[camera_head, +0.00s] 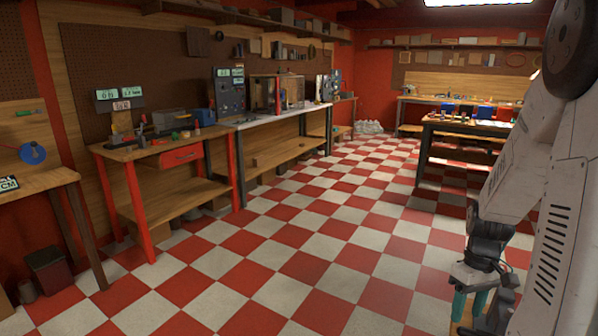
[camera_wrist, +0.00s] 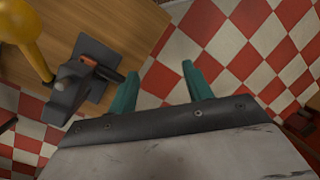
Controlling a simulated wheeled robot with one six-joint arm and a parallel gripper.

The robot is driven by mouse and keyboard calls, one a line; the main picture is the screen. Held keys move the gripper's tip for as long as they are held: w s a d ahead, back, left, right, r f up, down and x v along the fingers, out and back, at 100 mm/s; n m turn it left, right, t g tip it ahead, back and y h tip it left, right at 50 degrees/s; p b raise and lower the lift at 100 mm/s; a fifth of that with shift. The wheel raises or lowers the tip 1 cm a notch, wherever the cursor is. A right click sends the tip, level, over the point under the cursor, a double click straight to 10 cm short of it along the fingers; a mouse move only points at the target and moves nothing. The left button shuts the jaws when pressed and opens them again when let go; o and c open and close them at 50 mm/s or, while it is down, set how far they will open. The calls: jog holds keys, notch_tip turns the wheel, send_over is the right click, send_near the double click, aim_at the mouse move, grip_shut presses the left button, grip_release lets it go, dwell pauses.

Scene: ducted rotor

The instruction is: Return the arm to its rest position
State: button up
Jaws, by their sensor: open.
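My arm (camera_head: 557,170) comes down the right side of the head view, white and grey, with its wrist low. My gripper (camera_head: 481,306) hangs at the lower right with its teal fingers pointing down. In the wrist view my gripper (camera_wrist: 160,82) has its two teal fingers spread apart, with checkered floor and a wooden edge between them. Nothing is held. The left finger shows close beside a black and orange handled item (camera_wrist: 98,67); I cannot tell the gap in depth.
In the wrist view a wooden surface (camera_wrist: 125,25) carries a dark grey stand (camera_wrist: 70,92) and a yellow rounded part (camera_wrist: 25,35). Workbenches (camera_head: 160,147) line the left wall; a dark table (camera_head: 470,124) stands at the back right. The checkered floor (camera_head: 300,265) between is clear.

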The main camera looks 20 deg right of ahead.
jog(key=s+a+r+t+h, duration=0.1)
jog(key=s+a+r, duration=0.3)
jog(key=a+r, duration=0.5)
jog(key=s+a+r+t, duration=0.2)
jog(key=s+a+r, duration=0.2)
jog(key=a+r, duration=0.6)
jog(key=a, duration=0.7)
jog(key=shift+s+r+h, duration=0.2)
jog(key=shift+r+h, duration=0.05)
jog(key=shift+h, duration=0.15)
